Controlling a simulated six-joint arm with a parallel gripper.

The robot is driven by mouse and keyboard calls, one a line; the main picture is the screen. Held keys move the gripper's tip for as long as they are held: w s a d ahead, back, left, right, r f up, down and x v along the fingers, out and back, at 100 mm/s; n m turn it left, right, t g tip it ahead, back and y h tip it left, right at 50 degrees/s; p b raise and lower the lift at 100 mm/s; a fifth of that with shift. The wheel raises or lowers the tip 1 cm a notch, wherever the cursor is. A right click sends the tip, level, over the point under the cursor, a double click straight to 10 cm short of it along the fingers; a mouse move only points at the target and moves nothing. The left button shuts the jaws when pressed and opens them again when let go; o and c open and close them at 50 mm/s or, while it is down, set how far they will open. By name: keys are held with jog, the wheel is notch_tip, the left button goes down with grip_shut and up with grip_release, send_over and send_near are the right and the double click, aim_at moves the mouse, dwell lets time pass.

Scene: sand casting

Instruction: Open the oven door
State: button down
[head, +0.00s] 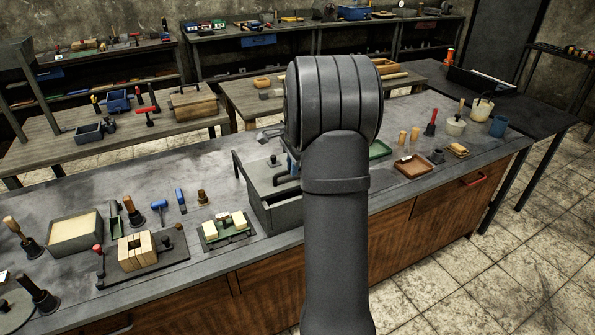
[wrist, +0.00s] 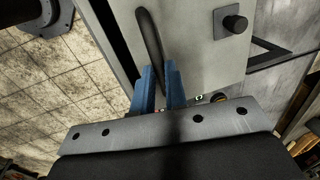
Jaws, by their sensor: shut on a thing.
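The oven (head: 277,212) is a grey box on the workbench, partly hidden behind my arm. Its pale grey door panel (wrist: 203,50) fills the upper middle of the wrist view and carries a black knob (wrist: 234,23) and a curved black handle (wrist: 149,42). My gripper (wrist: 159,82) has blue fingers, which are shut on the handle near its lower end. In the head view my arm hides most of the gripper, and only a sliver of blue shows beside the black handle (head: 286,180).
The workbench (head: 190,150) holds hand tools, a wooden block fixture (head: 136,250) and a small tray with pale blocks (head: 226,229) left of the oven. Tiled floor (head: 490,270) is clear at the front right.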

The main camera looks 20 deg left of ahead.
jog(key=w+a, duration=0.9)
jog(key=shift+w+a+r, duration=0.15)
jog(key=c, duration=1.6)
grip_release()
jog(key=shift+w+a, duration=0.1)
jog(key=shift+w, duration=0.05)
jog(key=shift+o, duration=0.7)
notch_tip(320, 180, up, 17)
jog(key=s+d, duration=0.2)
jog(key=shift+s+d, duration=0.3)
jog(key=shift+s, duration=0.05)
